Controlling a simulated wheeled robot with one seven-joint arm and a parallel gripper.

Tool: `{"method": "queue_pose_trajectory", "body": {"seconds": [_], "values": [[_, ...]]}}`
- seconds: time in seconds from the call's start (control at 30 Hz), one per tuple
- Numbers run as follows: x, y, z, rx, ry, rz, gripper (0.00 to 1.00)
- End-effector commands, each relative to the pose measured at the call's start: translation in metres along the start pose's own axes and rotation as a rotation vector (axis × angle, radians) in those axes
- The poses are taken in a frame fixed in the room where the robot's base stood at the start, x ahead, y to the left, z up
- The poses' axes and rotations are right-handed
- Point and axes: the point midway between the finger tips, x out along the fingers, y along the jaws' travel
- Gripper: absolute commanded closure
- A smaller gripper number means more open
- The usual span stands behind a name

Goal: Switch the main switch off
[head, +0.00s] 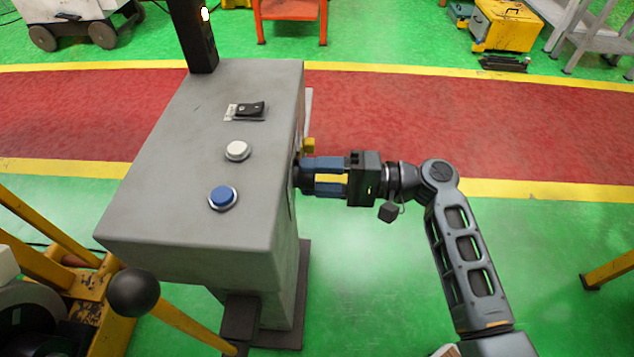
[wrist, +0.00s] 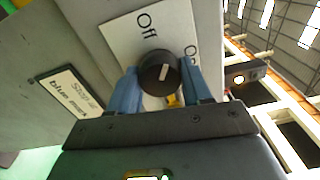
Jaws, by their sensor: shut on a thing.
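The main switch is a round black knob (wrist: 159,73) with a short white mark, on a white plate (wrist: 120,35) lettered "Off" at the top and "On" at the right. The white mark points roughly upward in the wrist view, between the two words; I cannot tell its exact setting. My gripper (wrist: 162,78) has its blue fingers on either side of the knob, shut on it. In the head view my gripper (head: 303,176) reaches the right side of the grey control cabinet (head: 185,150) from the right. The knob's face is hidden there.
The cabinet top carries a black rocker switch (head: 250,109), a white button (head: 237,151) and a blue button (head: 223,197). A dark post (head: 195,40) rises at its back. A "blue" label plate (wrist: 66,93) is left of the knob.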

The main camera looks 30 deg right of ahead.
Motion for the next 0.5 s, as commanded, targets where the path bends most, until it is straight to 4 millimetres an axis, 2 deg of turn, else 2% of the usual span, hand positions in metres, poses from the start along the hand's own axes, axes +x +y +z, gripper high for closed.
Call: {"method": "queue_pose_trajectory", "body": {"seconds": [0.03,0.5], "values": [[0.0011,0.0054,0.0015,-0.045,-0.007,0.0,0.82],[0.0011,0.0055,0.0014,-0.431,-0.007,0.001,0.82]]}}
